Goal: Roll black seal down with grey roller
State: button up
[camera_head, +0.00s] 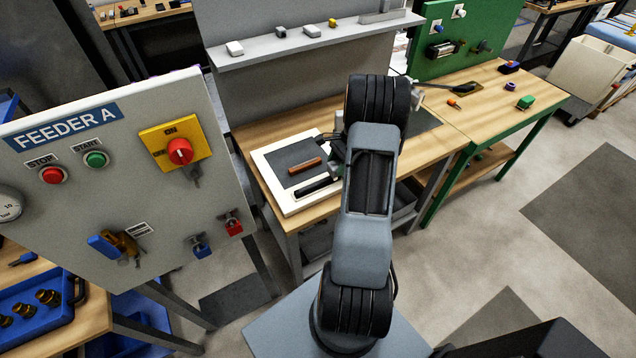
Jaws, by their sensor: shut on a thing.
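A black strip, which looks like the black seal (314,189), lies along the near side of a white-edged board (268,178) on the wooden bench. My gripper (336,171) is at the right end of the strip, low over the board and partly hidden by my arm. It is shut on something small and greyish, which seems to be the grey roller. The roller's outline is mostly hidden, and I cannot tell whether it touches the seal.
A reddish-brown bar (305,165) lies on the board's dark panel (290,154). A grey shelf (312,41) runs above the bench. The FEEDER A panel (110,180) stands close on the left. A green-framed bench (500,100) adjoins on the right; open floor lies beyond it.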

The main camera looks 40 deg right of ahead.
jog(key=shift+r, duration=0.1)
jog(key=shift+r+p, duration=0.7)
jog(key=shift+r, duration=0.2)
jog(key=shift+r+p, duration=1.4)
jog(key=shift+r, duration=0.6)
